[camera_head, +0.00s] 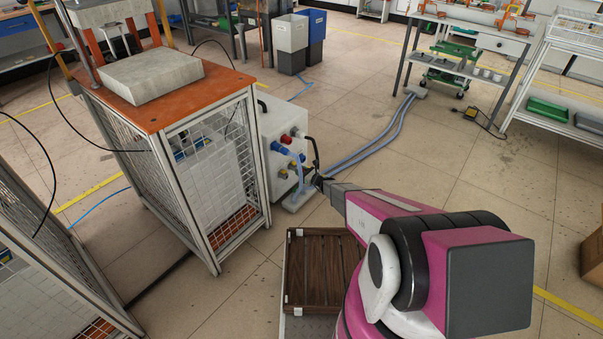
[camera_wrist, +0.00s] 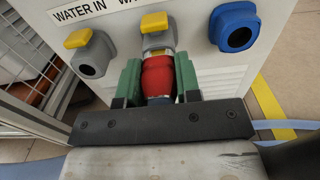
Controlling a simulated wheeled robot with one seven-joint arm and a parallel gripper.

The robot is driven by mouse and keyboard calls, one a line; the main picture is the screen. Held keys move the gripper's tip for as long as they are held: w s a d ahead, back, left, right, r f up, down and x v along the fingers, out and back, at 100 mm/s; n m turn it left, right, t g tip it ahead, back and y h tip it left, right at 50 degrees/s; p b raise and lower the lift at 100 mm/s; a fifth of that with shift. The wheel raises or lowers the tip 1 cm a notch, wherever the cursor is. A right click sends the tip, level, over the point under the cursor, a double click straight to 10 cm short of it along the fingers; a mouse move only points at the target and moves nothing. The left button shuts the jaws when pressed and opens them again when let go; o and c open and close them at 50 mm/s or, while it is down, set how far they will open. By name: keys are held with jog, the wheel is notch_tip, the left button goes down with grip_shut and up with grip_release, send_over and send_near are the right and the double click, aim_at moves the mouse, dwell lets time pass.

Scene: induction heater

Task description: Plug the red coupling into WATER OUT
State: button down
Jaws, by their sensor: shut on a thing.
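The red coupling (camera_wrist: 157,76) sits between the green fingers of my gripper (camera_wrist: 157,82) in the wrist view. My gripper is shut on it. Its far end is lined up with the middle grey port (camera_wrist: 157,38), which has a yellow lever on top, and appears to touch it. I cannot tell whether it is fully seated. The label above this port is mostly cut off. In the head view my gripper (camera_head: 318,181) is at the front of the white machine (camera_head: 272,122); the coupling cannot be made out there.
A grey port with a yellow lever (camera_wrist: 91,55) under WATER IN is to the left. A blue port (camera_wrist: 235,27) is to the right. A wire-mesh cage (camera_head: 215,160) stands left of the machine. Blue hoses (camera_head: 375,145) run over the floor. A dark slatted crate (camera_head: 322,270) is in front.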

jog(key=shift+a, duration=0.1)
jog(key=c, duration=0.7)
grip_release()
jog(key=shift+c, duration=0.2)
